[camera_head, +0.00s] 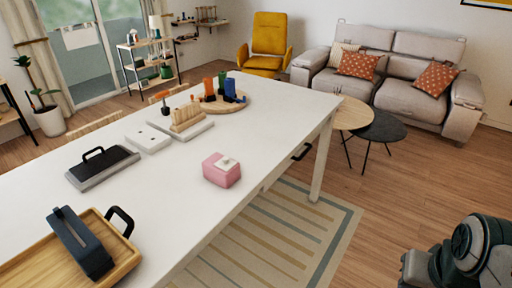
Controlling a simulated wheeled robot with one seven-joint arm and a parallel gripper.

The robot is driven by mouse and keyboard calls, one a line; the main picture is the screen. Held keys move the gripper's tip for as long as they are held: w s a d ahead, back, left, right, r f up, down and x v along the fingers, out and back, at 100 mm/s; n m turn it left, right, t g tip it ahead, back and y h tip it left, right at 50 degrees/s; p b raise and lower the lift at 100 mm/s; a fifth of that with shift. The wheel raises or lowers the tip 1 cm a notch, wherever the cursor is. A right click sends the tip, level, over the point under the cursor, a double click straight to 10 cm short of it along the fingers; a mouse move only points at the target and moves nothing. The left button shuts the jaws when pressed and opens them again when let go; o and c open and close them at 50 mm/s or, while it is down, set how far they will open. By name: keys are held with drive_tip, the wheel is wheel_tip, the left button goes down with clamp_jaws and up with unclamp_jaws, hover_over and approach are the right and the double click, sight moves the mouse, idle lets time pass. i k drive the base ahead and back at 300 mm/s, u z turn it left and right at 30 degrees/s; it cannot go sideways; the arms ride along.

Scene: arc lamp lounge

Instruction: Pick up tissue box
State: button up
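The tissue box (221,171) is a small pink box with a white tissue on top. It sits upright on the white table (255,122), near the table's right-hand edge. Nothing touches it. Part of my arm shows at the bottom right corner, well to the right of the table and the box. My gripper is not in view.
A black-handled flat item (101,167), white blocks and a round board with colourful items stand farther back. The tabletop around the box is clear. A striped rug (285,235) lies beside the table.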

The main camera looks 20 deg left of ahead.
sight(224, 179)
drive_tip(key=u, duration=0.4)
drive_tip(key=i, duration=0.9)
drive_tip(key=u, duration=1.15)
drive_tip(key=i, duration=0.45)
drive_tip(key=u, duration=0.45)
